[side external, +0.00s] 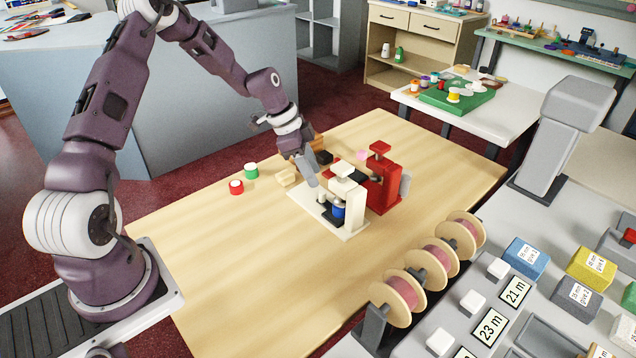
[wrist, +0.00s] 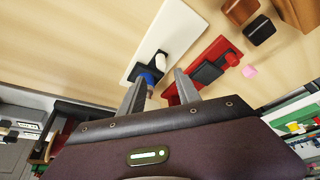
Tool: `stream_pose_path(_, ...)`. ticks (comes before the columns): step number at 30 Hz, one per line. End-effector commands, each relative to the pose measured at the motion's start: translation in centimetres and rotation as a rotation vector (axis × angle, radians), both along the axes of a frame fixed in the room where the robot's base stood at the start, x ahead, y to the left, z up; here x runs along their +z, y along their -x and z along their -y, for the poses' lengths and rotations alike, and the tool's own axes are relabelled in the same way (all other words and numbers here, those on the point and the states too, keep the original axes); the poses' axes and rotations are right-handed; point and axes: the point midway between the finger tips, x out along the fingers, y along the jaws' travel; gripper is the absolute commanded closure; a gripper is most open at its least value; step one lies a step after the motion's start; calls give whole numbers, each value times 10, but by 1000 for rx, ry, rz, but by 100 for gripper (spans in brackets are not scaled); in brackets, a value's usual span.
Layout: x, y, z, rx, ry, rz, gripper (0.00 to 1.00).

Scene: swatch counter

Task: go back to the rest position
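My gripper (side external: 309,176) hangs over the wooden table, just left of and above the white machine (side external: 345,187). In the wrist view, its two fingers (wrist: 160,88) are spread apart with nothing held between them. The white machine also shows beyond the fingers in the wrist view (wrist: 178,30), and a blue spool (side external: 338,210) sits on its base. The blue spool (wrist: 151,76) appears close beside the left finger in the wrist view; whether they touch I cannot tell.
A red machine (side external: 381,180) stands behind the white one. Large ribbon reels (side external: 398,298) line the right edge. The table's front left (side external: 220,270) is clear.

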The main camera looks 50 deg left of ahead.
Motion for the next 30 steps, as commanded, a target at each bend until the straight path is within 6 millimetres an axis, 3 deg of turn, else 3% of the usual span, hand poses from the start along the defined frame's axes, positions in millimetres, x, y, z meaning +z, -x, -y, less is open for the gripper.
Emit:
stream_pose_path(10,7,2,0,-1,-4,-3,60)
stream_pose_path(14,48,17,19,23,-64,-28,60)
stream_pose_path(17,106,49,46,103,-143,-51,60)
stream_pose_path(20,160,96,73,228,-199,-47,60)
stream_pose_path(24,218,178,107,447,-199,15,60)
stream_pose_path(27,237,237,121,596,-130,59,60)
stream_pose_path(30,240,280,129,702,-46,84,60)
